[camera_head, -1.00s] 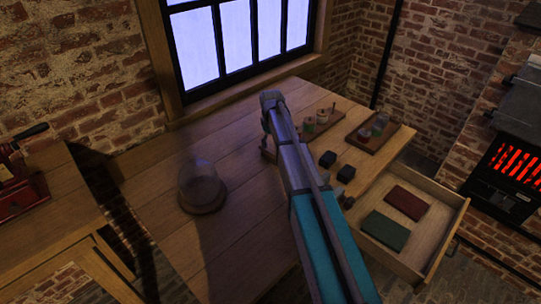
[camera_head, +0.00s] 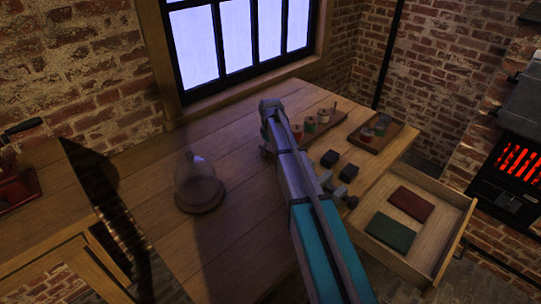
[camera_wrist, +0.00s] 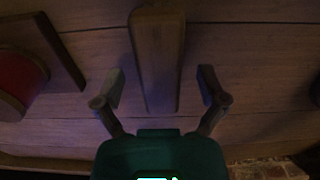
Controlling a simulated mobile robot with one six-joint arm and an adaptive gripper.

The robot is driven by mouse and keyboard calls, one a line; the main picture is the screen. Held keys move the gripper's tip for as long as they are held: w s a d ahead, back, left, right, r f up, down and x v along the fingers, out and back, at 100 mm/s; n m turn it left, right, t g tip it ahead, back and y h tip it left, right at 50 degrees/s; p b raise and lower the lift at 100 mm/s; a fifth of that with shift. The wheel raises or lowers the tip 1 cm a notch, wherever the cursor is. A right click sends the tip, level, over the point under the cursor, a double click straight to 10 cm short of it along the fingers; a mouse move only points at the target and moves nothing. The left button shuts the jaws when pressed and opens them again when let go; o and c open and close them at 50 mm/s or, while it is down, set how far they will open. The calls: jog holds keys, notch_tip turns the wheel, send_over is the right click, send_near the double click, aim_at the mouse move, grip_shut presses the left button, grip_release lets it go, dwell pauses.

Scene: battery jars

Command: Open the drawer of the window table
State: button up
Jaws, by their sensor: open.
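The window table (camera_head: 240,235) stands below the window, with its drawer (camera_head: 447,222) pulled out at the right side. A dark red flat item (camera_head: 411,204) and a green flat item (camera_head: 391,232) lie in the drawer. My arm reaches across the tabletop from the bottom, and in the head view it hides much of my gripper. In the wrist view my gripper (camera_wrist: 162,88) is open over wooden planks, its two fingers apart. A brown bar-like thing (camera_wrist: 158,50) shows between the fingers, apart from both. I cannot tell what it is. The drawer is not recognisable in the wrist view.
A glass dome (camera_head: 199,182) stands on the left of the tabletop. A rack with jars (camera_head: 311,124), a tray (camera_head: 374,133) and dark blocks (camera_head: 348,170) occupy the right. A stove (camera_head: 512,165) glows beyond the drawer. A red cylinder (camera_wrist: 20,78) shows in the wrist view.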

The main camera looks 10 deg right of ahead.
dwell(0.4)
grip_shut()
jog(key=shift+r, duration=0.2)
dwell(0.3)
notch_tip(320, 180, up, 2)
jog(key=shift+r+p, duration=0.1)
jog(key=shift+p, duration=1.1)
jog(key=s+a+r+p, duration=0.2)
jog(key=s+r+p, duration=0.8)
jog(key=s, duration=0.4)
jog(key=shift+r+p, duration=0.25)
jog(key=shift+p, duration=0.05)
